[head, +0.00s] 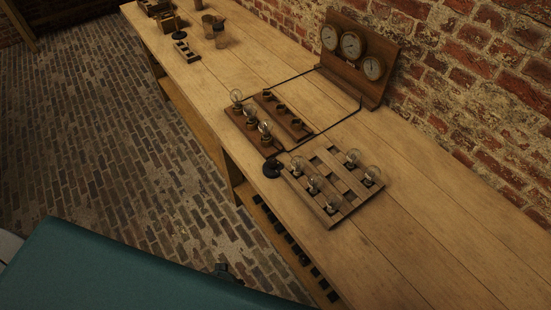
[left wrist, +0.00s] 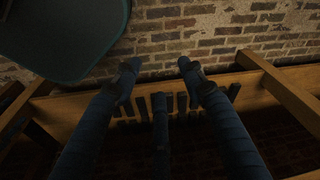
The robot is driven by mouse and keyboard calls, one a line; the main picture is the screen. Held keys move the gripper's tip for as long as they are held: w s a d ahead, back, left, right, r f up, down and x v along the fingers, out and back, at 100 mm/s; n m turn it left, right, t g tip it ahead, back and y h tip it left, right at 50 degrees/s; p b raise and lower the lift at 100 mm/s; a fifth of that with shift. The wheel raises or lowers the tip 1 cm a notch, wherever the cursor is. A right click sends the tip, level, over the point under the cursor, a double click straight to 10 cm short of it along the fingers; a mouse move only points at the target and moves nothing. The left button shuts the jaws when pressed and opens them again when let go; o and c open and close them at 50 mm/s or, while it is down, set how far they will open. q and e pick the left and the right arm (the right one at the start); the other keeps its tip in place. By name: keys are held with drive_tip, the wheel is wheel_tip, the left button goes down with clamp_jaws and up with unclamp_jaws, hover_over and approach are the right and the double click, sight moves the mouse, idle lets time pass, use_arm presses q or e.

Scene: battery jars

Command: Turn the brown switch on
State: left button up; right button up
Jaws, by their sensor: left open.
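I cannot clearly make out a brown switch in either view. A small dark round piece with a raised top (head: 272,168) sits on the workbench by the near corner of the slatted bulb board; it looks black, and whether it is a switch is unclear. A similar dark round piece (head: 179,35) is at the far end. My left gripper (left wrist: 158,68) shows in the left wrist view, its two dark fingers apart with nothing held between them. Behind it are a wooden rail and several dark upright pieces (left wrist: 182,103). My right gripper is not in view.
The long wooden workbench (head: 425,235) carries a slatted board with bulbs (head: 322,207), a second bulb-and-socket board (head: 242,127) and an upright panel with three dials (head: 362,90). Dark pieces (head: 300,255) line the lower shelf. A brick wall (head: 455,80) stands behind. The bench's near right is clear.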

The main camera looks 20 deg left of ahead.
use_arm(q)
drive_tip(key=w+d+r+t+p, duration=0.1)
drive_tip(key=w+r, duration=0.3)
drive_tip(key=r, duration=0.8)
drive_tip(key=w+d+r+p, duration=0.15)
drive_tip(key=w+r, duration=0.25)
drive_tip(key=r, duration=0.7)
wheel_tip(320, 180, up, 16)
drive_tip(key=m+h+p, duration=0.1)
drive_tip(key=m+h, duration=0.1)
drive_tip(key=m, duration=0.1)
hover_over(272, 160)
drive_tip(key=s+a, duration=0.2)
drive_tip(key=s, duration=0.2)
drive_tip(key=shift+t, duration=0.5)
drive_tip(key=p+x, duration=0.2)
drive_tip(key=x, duration=0.8)
drive_tip(key=shift+s+f, duration=0.15)
drive_tip(key=shift+f, duration=0.1)
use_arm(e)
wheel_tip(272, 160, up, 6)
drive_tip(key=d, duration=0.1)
use_arm(q)
drive_tip(key=shift+r, duration=0.15)
clamp_jaws()
